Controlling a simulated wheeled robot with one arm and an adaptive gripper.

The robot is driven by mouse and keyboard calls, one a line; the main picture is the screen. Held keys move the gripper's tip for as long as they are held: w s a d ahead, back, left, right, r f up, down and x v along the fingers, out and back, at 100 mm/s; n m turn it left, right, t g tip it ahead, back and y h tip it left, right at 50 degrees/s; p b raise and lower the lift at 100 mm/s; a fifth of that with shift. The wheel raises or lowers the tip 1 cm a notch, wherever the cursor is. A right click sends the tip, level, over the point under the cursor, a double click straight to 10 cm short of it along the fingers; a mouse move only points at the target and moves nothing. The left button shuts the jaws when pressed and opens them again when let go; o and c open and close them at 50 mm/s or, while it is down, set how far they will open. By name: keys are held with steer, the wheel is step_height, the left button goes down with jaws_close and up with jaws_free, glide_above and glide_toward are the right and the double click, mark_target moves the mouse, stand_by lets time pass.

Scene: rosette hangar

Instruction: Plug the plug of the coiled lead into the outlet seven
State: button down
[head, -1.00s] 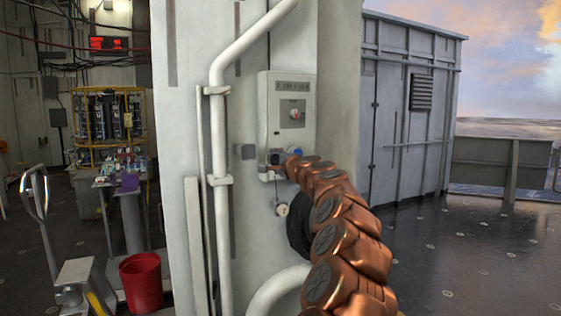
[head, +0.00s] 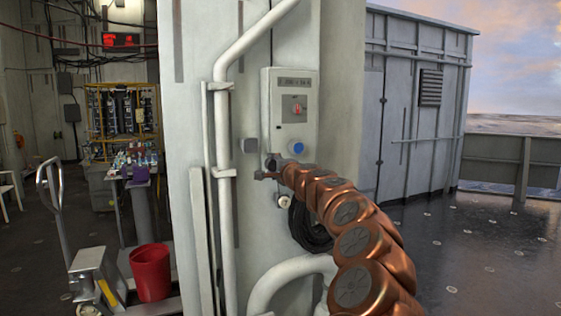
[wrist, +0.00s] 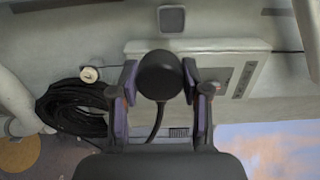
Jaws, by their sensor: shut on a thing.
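The outlet box (head: 282,110) is pale grey, with a red switch and a round blue cover (head: 298,149) at its lower right. Its label is too small to read surely. My gripper (head: 272,168) is just below the box's lower left corner in the head view. In the wrist view my gripper (wrist: 160,82) is shut on the round black plug (wrist: 159,73), with a black cable running from it. The plug appears apart from the box (wrist: 248,72). The coiled black lead (wrist: 72,108) hangs on the wall; it also shows behind my arm in the head view (head: 308,230).
A thick white pipe (head: 220,120) runs up the wall left of the box. A small grey square fitting (head: 249,146) sits between them. A small white disc (wrist: 90,74) is by the coil. A red bucket (head: 151,272) and pallet jack stand at left. Deck at right is clear.

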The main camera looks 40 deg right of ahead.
steer(key=w+a+f+n+y, duration=0.1)
steer(key=w+a+f, duration=0.2)
steer(key=a+f, duration=0.4)
steer(key=w+a+f+n+y, duration=0.1)
steer(key=a+f, duration=0.6)
steer(key=a, duration=1.6)
steer(key=w+a+f+n+y, duration=0.1)
steer(key=w+a+f+y, duration=0.2)
steer(key=a, duration=1.2)
step_height(320, 180, down, 4)
steer(key=w, duration=0.2)
steer(key=shift+w+a+t, duration=0.25)
steer(key=shift+w+t, duration=0.05)
steer(key=shift+t, duration=0.1)
steer(key=shift+f, duration=0.15)
